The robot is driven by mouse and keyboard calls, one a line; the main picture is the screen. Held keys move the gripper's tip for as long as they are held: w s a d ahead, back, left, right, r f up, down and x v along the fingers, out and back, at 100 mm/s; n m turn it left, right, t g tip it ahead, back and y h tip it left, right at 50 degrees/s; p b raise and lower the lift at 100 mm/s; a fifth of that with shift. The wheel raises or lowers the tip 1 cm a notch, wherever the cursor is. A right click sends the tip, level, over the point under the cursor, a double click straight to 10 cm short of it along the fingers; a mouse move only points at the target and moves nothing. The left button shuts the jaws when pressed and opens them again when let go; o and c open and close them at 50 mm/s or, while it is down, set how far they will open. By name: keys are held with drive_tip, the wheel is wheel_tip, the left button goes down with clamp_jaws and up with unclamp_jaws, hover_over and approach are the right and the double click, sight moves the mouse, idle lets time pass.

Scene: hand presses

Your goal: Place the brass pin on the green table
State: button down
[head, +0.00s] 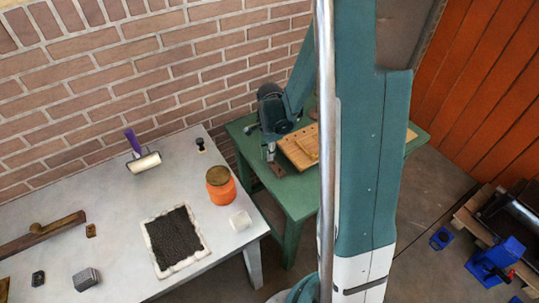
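The green table (298,204) stands against the brick wall, partly hidden behind my arm. My gripper (271,155) points down over its left part, beside a wooden board (300,148). A small brown piece (278,170) shows just below the fingertips; I cannot tell what it is or whether the fingers touch it. I cannot clearly make out the brass pin, or whether the fingers are open or shut on something.
Blue machinery (495,260) stands at lower right.

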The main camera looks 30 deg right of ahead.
drive_tip(key=c, duration=2.6)
unclamp_jaws()
drive_tip(key=shift+r, duration=0.15)
drive_tip(key=shift+s+r+p, duration=0.1)
drive_tip(key=shift+r+p, duration=1.1)
drive_tip(key=shift+r, duration=4.8)
drive_tip(key=shift+a, duration=0.1)
